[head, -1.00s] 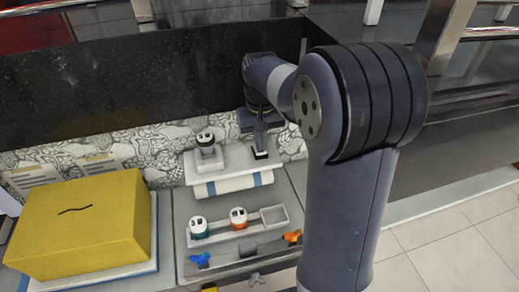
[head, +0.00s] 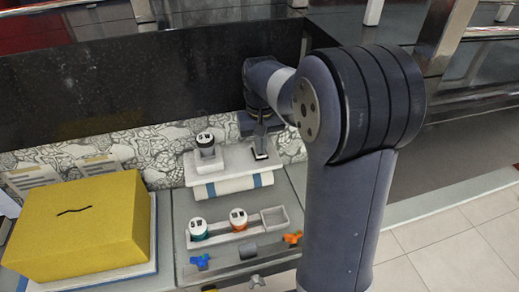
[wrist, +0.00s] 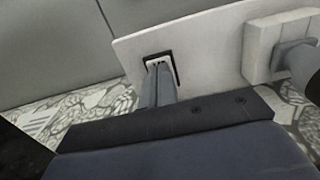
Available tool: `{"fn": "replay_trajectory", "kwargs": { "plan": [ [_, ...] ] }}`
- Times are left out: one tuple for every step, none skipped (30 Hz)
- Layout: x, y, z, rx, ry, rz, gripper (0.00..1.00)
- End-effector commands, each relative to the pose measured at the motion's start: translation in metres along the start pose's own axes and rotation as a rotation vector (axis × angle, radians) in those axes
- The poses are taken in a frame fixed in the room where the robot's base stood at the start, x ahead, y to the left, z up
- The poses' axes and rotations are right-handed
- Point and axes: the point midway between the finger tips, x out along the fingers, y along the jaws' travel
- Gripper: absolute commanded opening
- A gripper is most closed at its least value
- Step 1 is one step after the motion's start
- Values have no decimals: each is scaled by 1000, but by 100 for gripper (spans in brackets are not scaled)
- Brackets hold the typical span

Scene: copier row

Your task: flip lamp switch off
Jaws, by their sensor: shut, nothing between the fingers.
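The switch (wrist: 147,58) is a small black-framed rocker set in a white panel (wrist: 205,50). In the head view the switch (head: 261,156) sits at the right end of the white panel (head: 235,158). My gripper (wrist: 157,70) is shut and empty, its fingers together. The fingertips overlap the lower part of the switch in the wrist view and seem to be at its face; contact is hard to tell. In the head view my gripper (head: 260,147) comes down onto the switch from behind. The rocker's position is partly hidden by the fingers.
A raised white block with a black-topped knob (head: 205,140) stands left on the panel. In front are a grey tray with a green-based and an orange-based knob (head: 239,217), and blue and orange valves (head: 292,237). A yellow box (head: 80,225) is at left.

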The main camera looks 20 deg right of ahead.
Motion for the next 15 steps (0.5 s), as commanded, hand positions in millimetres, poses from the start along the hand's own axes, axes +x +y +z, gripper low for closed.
{"fn": "replay_trajectory", "kwargs": {
  "plan": [
    [-6, 0, 0, 0, 1, 0, 0],
    [-9, 0, 0, 0, 1, 0, 0],
    [-12, 0, 0, 0, 1, 0, 0],
    [-15, 0, 0, 0, 0, 0, 0],
    [-18, 0, 0, 0, 0, 0, 0],
    [-21, 0, 0, 0, 0, 0, 0],
    [-24, 0, 0, 0, 0, 0, 0],
    [-26, 0, 0, 0, 0, 0, 0],
    [-29, 0, 0, 0, 0, 0, 0],
    [-32, 0, 0, 0, 0, 0, 0],
    [-34, 0, 0, 0, 0, 0, 0],
    [-37, 0, 0, 0, 0, 0, 0],
    [-40, 0, 0, 0, 0, 0, 0],
    [-42, 0, 0, 0, 0, 0, 0],
    [-45, 0, 0, 0, 0, 0, 0]
  ]
}}
